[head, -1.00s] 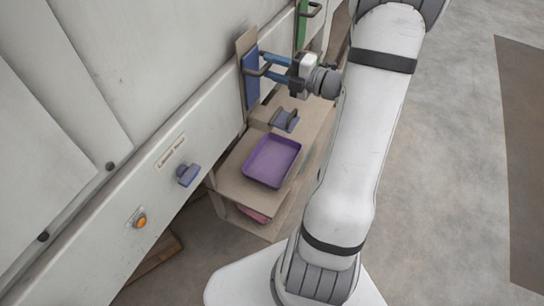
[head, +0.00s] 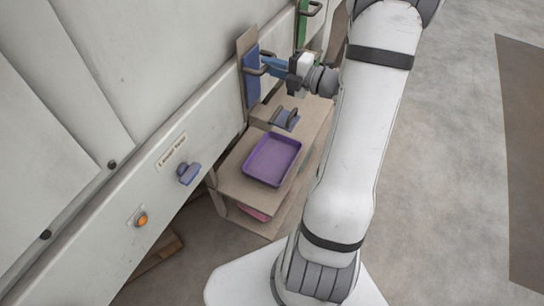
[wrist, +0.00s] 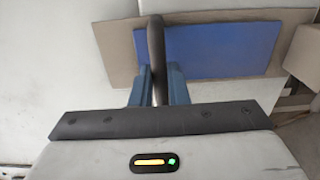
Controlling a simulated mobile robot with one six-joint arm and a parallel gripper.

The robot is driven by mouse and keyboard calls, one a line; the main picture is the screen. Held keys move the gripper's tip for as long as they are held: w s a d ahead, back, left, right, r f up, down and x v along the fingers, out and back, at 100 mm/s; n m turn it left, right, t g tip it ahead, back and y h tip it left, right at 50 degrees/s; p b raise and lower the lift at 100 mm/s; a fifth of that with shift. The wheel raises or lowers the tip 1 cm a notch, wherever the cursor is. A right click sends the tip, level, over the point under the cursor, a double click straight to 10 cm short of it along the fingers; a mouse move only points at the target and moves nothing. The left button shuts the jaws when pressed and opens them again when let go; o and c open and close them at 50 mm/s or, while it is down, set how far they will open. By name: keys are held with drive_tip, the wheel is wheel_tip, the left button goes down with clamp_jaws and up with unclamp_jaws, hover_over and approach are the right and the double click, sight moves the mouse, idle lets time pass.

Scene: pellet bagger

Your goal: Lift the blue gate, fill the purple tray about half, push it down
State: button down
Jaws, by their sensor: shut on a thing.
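The blue gate (head: 252,83) is a flat blue plate with a dark handle, set in a tan frame on the machine's pale wall. It also shows in the wrist view (wrist: 215,50). My gripper (head: 266,66) is at the gate, its blue fingers shut on the dark handle (wrist: 156,55); in the wrist view a finger lies on each side of it. The purple tray (head: 272,160) lies level on the tan shelf below the gate. Its inside looks empty. Whether the gate is raised at all is hard to tell.
A blue-grey piece with a dark handle (head: 285,118) sits on the tan shelf (head: 232,186) behind the tray. A blue-grey knob (head: 188,174) and an orange button (head: 141,220) are on the wall. A green gate (head: 302,28) is farther back. Open floor lies right.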

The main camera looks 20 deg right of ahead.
wheel_tip(320, 180, up, 5)
drive_tip(key=p, duration=0.5)
drive_tip(key=shift+f+p, duration=0.15)
drive_tip(key=shift+p, duration=0.15)
idle(7.0)
